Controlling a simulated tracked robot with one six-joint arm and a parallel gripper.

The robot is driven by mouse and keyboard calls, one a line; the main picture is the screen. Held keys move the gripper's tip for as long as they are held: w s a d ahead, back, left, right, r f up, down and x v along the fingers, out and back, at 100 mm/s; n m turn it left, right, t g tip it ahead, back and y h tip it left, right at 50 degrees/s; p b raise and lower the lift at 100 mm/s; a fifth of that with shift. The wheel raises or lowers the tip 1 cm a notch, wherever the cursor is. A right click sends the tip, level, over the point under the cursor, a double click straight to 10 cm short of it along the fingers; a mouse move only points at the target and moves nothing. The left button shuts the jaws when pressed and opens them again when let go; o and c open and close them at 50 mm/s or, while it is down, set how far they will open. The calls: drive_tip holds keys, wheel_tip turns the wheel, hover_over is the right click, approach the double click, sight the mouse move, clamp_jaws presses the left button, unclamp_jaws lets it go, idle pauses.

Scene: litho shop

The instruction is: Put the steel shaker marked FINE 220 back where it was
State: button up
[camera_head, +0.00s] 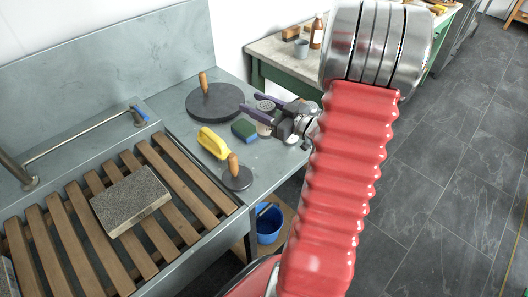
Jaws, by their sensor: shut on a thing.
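My gripper (250,102) reaches in from the right over the far right part of the grey stone counter (267,170). Its two dark purple fingers point left and lie on either side of a steel shaker (265,105) with a perforated round top, and they are shut on it. The shaker looks upright. Its marking cannot be read here, and its lower body is mostly hidden by the near finger. A pale round thing (264,129) shows just below the gripper, partly hidden. I cannot tell whether the held shaker touches the counter.
A stone block (130,200) lies on the slatted sink rack. A blue bucket (268,225) stands below.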

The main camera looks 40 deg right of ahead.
drive_tip(key=shift+s+d, duration=0.1)
drive_tip(key=shift+f, duration=2.9)
drive_tip(key=shift+f, duration=0.1)
drive_tip(key=shift+f, duration=1.95)
drive_tip(key=shift+f, duration=0.1)
drive_tip(key=o, duration=1.2)
drive_tip(key=shift+c, duration=0.2)
